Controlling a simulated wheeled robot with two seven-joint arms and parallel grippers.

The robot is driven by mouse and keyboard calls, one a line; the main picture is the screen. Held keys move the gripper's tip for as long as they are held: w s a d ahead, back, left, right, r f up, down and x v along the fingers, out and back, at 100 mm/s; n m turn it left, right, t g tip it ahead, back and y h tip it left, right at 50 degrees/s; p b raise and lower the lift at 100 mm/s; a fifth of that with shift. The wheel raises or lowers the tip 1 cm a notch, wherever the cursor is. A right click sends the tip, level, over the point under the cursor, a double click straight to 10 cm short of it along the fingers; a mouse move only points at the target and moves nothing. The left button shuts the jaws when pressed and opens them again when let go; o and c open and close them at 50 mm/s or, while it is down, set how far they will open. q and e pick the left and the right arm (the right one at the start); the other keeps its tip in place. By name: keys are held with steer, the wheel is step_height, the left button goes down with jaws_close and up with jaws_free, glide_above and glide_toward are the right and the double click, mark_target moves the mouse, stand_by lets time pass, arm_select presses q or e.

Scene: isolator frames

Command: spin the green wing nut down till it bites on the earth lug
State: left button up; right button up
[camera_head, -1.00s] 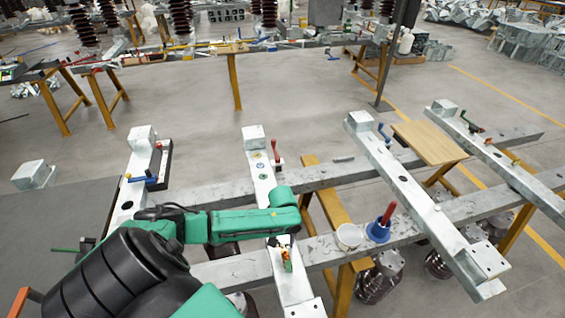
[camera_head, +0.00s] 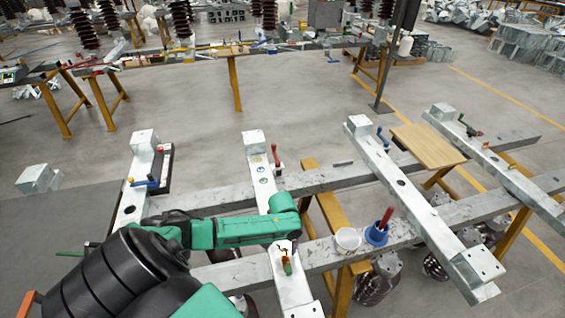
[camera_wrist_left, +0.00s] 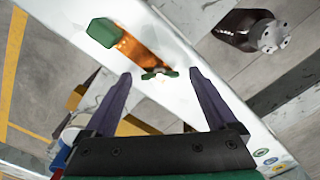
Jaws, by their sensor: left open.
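The green wing nut (camera_wrist_left: 160,73) shows in the left wrist view at the end of a copper-coloured strip, the earth lug (camera_wrist_left: 138,48), on a pale metal beam. A green block (camera_wrist_left: 102,32) sits on the strip's other end. My left gripper (camera_wrist_left: 160,76) is open, its two dark fingers spread to either side of the nut in the picture. I cannot tell how far above the nut they are; neither seems to touch it. In the head view the lug (camera_head: 287,266) is small beside my left wrist, which hides part of the beam. My right gripper is not in view.
A white cup (camera_head: 348,239) and a blue pot with a red handle (camera_head: 377,234) stand on the near cross rail, right of my left arm. A red-handled tool (camera_head: 276,156) stands farther up the beam. A wooden board (camera_head: 428,144) lies at right.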

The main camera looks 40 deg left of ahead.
mark_target(282, 246)
arm_select(q)
step_height(282, 246, up, 14)
steer(key=shift+r, duration=0.2)
stand_by(0.4)
